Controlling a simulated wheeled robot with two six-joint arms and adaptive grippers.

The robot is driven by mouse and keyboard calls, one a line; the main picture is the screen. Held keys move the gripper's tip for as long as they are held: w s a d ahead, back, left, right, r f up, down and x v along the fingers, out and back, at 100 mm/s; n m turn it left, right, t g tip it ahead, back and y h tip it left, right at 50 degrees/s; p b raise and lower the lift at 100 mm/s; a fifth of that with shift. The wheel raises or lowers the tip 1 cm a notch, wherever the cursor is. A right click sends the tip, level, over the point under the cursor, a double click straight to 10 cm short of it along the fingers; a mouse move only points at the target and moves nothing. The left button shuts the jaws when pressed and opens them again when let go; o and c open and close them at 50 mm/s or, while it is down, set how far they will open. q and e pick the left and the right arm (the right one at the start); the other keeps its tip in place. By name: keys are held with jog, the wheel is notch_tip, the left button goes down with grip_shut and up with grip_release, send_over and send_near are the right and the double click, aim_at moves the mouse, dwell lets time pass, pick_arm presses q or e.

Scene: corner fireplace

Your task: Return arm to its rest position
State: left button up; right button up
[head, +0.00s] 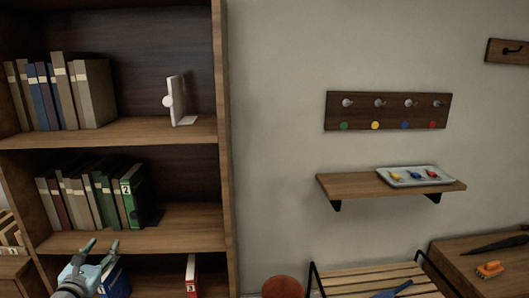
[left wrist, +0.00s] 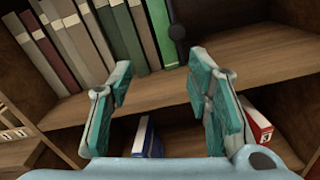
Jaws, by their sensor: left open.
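My left gripper (head: 101,246) is at the lower left of the head view, in front of the lower part of the bookshelf (head: 228,150). In the left wrist view its two teal fingers (left wrist: 160,95) are wide apart with nothing between them. Behind and below the fingers, a blue book (head: 116,279) stands on the lower shelf; it also shows in the left wrist view (left wrist: 147,140). The green book marked 2 (head: 132,195) stands on the middle shelf above the gripper. My right gripper is in neither view.
A red-and-white book marked 3 (head: 191,276) stands on the lower shelf, right of the gripper. Several books and a white bookend (head: 175,98) are on the upper shelf. At right are a peg rack (head: 387,110), a wall shelf with a tray (head: 415,176) and a slatted rack (head: 375,281).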

pick_arm(q)
jog(key=s+f+n+g+y, duration=0.1)
jog(key=s+f+n+g, duration=0.15)
jog(key=f+n, duration=0.7)
jog(key=s+f+n+g+y, duration=0.1)
jog(key=s+f+n+g, duration=0.15)
jog(key=f+n, duration=0.7)
jog(key=s+d+f+n+g+h+p, duration=0.1)
jog(key=s+d+f+n+g, duration=0.25)
jog(key=s+f+n, duration=0.35)
jog(key=s+d+f+n+g+p, duration=0.1)
jog(key=s+d+f+n+g, duration=0.1)
jog(key=s+d+f+n, duration=0.4)
jog(key=s+d+f+n+g+h, duration=0.1)
jog(key=s+d+f, duration=0.4)
jog(key=s, duration=0.7)
jog(key=s+d+f+n+g+h, duration=0.1)
jog(key=s+d+f, duration=0.4)
jog(key=s, duration=0.7)
jog(key=s+d+f+n+g+h, duration=0.1)
jog(key=s+d+f+g, duration=0.3)
jog(key=s, duration=0.8)
jog(key=shift+d+f+n+p, duration=0.4)
jog(key=shift+d+f+n, duration=0.05)
jog(key=shift+f+n, duration=0.4)
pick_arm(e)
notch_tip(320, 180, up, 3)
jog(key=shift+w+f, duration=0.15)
